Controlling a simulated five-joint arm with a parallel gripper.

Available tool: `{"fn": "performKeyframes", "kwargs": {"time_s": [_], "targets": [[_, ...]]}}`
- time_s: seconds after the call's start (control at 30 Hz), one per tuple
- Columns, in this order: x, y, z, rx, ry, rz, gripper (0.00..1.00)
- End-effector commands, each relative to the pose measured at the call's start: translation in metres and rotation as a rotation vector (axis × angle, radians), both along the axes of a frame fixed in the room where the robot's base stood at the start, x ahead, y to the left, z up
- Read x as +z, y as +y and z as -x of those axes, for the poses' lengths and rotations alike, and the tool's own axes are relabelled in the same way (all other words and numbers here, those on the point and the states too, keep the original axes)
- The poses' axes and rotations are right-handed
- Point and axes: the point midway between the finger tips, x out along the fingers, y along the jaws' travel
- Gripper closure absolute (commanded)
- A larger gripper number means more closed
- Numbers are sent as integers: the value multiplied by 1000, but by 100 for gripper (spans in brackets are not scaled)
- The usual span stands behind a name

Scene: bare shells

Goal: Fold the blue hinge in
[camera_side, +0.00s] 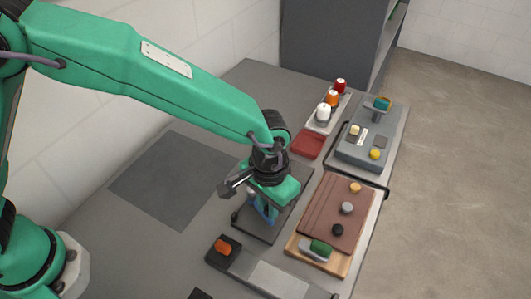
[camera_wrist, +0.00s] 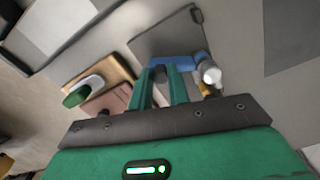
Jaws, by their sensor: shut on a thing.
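The blue hinge (camera_side: 271,217) shows only in part below my gripper in the side view, over a dark grey plate (camera_side: 246,222). In the wrist view the blue hinge (camera_wrist: 180,62) is a bar just beyond my fingertips, above the bare plate (camera_wrist: 160,42). My gripper (camera_wrist: 162,72) is shut on the blue hinge; the exact contact is hard to see. In the side view my gripper (camera_side: 263,206) points down and covers most of the hinge. How far the hinge is folded cannot be told.
A wooden board (camera_side: 340,268) with a brown panel, several knobs and a green-and-white handle (camera_side: 320,248) lies to the right. A grey panel (camera_side: 385,146) stands behind.

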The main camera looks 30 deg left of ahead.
Motion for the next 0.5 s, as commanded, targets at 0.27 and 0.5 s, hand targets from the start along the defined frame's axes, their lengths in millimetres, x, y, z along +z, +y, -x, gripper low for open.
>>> {"fn": "performKeyframes", "kwargs": {"time_s": [0.27, 0.5], "targets": [[1, 1, 2, -40, -1, 1, 100], [1, 5, 8, -155, -1, 2, 100]]}}
